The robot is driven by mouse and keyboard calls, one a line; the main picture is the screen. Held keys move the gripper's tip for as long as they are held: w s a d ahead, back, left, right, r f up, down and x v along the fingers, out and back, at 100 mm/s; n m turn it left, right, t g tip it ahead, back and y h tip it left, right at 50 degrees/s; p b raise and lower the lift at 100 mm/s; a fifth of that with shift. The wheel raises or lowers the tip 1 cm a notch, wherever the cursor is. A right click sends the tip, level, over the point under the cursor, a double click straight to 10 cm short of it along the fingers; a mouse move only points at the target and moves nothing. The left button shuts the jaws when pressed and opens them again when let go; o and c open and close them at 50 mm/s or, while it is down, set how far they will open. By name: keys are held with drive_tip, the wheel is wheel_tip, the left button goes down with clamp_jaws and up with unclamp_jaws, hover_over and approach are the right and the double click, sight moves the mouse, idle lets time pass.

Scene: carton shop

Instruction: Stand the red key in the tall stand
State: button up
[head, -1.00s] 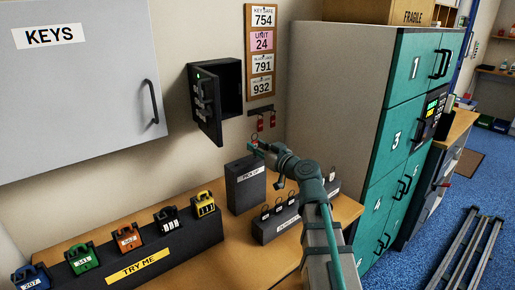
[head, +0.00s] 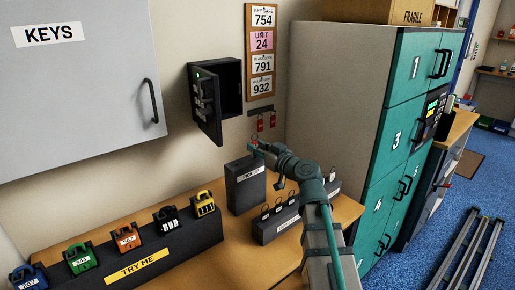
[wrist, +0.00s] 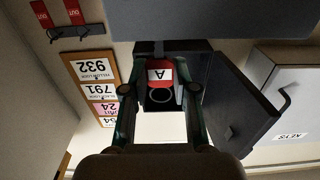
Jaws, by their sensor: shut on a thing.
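My gripper (head: 257,147) is just above the tall dark stand (head: 246,190), which is labelled PICK UP. In the wrist view, which is upside down, my gripper (wrist: 160,92) is shut on the red key (wrist: 160,70), whose tag shows a letter A. The key's shank points towards the dark stand (wrist: 215,18) at the top of that picture. Whether the shank touches or enters the stand's top cannot be told. In the head view the key is mostly hidden by the gripper.
An open key safe (head: 208,100) hangs on the wall behind. Red tags (head: 260,124) hang on a small rack above the stand. A low dark rack (head: 275,225) stands at right, and a padlock rack (head: 190,247) at left. Teal lockers (head: 397,130) stand at right.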

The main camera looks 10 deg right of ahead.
drive_tip(key=shift+f+b, duration=1.4)
drive_tip(key=shift+b, duration=1.15)
idle(2.2)
drive_tip(key=o, duration=0.9)
drive_tip(key=shift+o, duration=0.2)
drive_tip(key=shift+s, duration=0.1)
drive_tip(key=b+v, duration=0.2)
drive_tip(key=v, duration=0.6)
idle(0.3)
